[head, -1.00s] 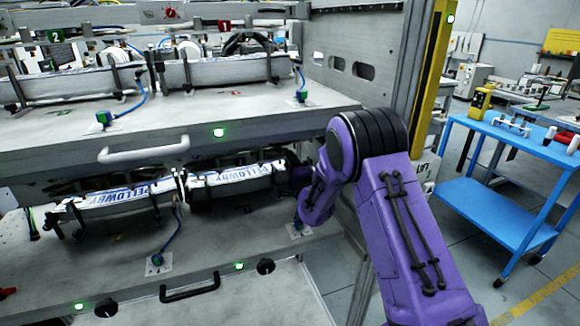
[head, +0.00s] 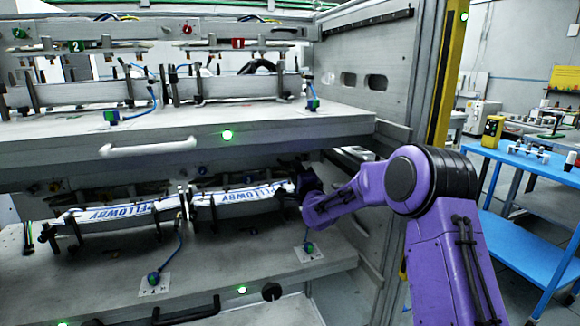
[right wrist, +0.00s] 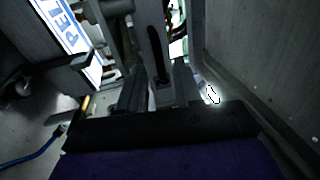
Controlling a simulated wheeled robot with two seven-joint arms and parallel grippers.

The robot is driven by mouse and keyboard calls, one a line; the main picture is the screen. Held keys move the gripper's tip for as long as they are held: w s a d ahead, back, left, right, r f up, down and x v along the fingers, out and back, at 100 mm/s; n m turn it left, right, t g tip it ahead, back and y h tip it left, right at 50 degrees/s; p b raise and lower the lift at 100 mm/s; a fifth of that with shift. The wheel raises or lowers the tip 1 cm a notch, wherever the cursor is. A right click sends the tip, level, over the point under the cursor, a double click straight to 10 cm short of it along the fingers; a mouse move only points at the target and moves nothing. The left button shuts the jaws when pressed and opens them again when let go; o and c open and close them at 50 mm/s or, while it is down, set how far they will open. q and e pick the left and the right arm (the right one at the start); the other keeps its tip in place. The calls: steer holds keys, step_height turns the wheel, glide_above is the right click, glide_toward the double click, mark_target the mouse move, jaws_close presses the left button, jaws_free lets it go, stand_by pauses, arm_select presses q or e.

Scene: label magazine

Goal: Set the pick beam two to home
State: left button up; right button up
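My right gripper (head: 304,184) is inside the lower bay of the machine, at the right end of the right-hand label stack (head: 240,202). In the right wrist view its dark fingers (right wrist: 157,88) stand either side of a grey upright bar with a black slot (right wrist: 155,50). I cannot tell whether they touch it. A green plate marked 2 (head: 76,46) and a red plate marked 1 (head: 238,43) hang above the upper bay. I cannot single out pick beam two or read its position. My left gripper is not in view.
The upper shelf (head: 200,128) with a white handle (head: 148,147) overhangs the lower shelf (head: 225,262). A left label stack (head: 118,218) lies beside the right one. A side wall (right wrist: 265,60) is close to the gripper. A blue cart (head: 525,168) stands at right.

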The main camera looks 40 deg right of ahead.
steer(key=x, duration=0.6)
steer(key=shift+p, duration=0.3)
steer(key=shift+c, duration=0.3)
